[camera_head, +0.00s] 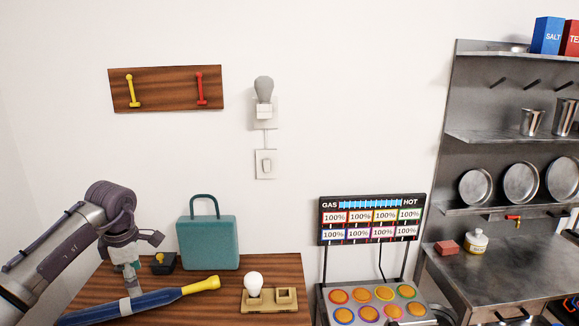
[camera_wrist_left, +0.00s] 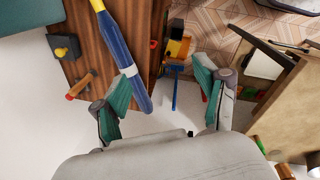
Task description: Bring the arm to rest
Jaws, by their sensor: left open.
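My left arm (camera_head: 60,250) comes in from the left in the head view. Its gripper (camera_head: 130,282) points down over the left part of the wooden table (camera_head: 225,292), close to a blue bat-like tool with a yellow end (camera_head: 165,299). In the left wrist view the gripper (camera_wrist_left: 161,85) has its two green-padded fingers spread wide, with nothing held between them. The blue tool also shows there (camera_wrist_left: 117,55), lying on the table near the left finger. Whether a finger touches it I cannot tell. My right gripper is in neither view.
On the table stand a teal case (camera_head: 208,243), a small black box with a yellow knob (camera_head: 161,263) and a white bulb (camera_head: 254,284) in a wooden holder. A stove (camera_head: 372,302) and metal shelves (camera_head: 500,137) stand right. The wall above the table carries a hook board (camera_head: 165,88).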

